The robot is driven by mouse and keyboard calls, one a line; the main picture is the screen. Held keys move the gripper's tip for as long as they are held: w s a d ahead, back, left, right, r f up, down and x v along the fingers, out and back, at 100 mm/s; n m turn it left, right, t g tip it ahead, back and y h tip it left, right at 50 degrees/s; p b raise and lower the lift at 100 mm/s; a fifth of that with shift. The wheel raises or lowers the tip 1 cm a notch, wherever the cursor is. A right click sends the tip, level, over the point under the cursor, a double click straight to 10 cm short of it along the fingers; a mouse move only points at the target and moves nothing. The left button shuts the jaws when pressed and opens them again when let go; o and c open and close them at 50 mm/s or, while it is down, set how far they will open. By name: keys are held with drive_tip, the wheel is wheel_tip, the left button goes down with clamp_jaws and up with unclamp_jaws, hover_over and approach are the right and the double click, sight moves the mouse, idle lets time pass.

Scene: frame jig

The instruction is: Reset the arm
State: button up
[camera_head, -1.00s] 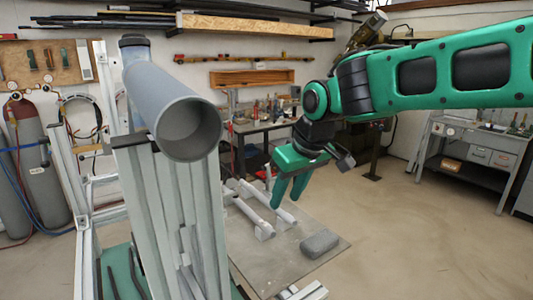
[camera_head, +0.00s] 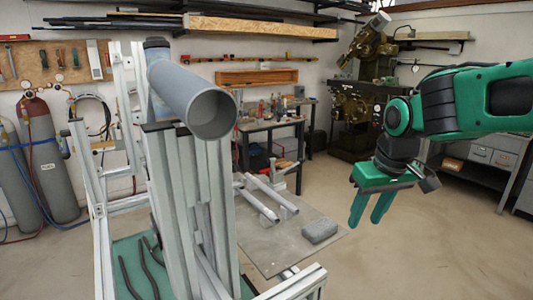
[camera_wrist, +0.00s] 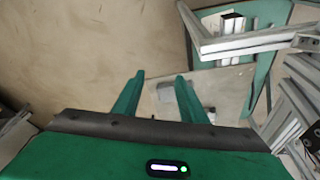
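My gripper (camera_head: 371,208) is green and hangs from my green arm on the right side of the head view. Its two fingers point down and stand apart with nothing between them. In the wrist view, my gripper (camera_wrist: 160,88) shows its two fingers spread over the floor and part of a grey plate. A large grey pipe (camera_head: 185,88) lies on top of the aluminium frame (camera_head: 190,200) at the left of the head view. My gripper is well to the right of both and touches neither.
A grey block (camera_head: 320,231) and two pale tubes on supports (camera_head: 262,203) rest on a low grey plate (camera_head: 280,255). The frame also shows in the wrist view (camera_wrist: 240,45). A workbench (camera_head: 270,125) stands behind. The floor at the right is clear.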

drive_tip(key=s+d+f+m+g, duration=0.1)
drive_tip(key=s+d+f+m, duration=0.3)
drive_tip(key=s+d, duration=0.5)
drive_tip(key=s+d+f+m+g, duration=0.2)
drive_tip(key=s+d+f+m, duration=0.2)
drive_tip(key=s+d, duration=0.5)
drive_tip(key=s+m, duration=0.1)
drive_tip(key=s, duration=0.5)
drive_tip(key=shift+f, duration=0.2)
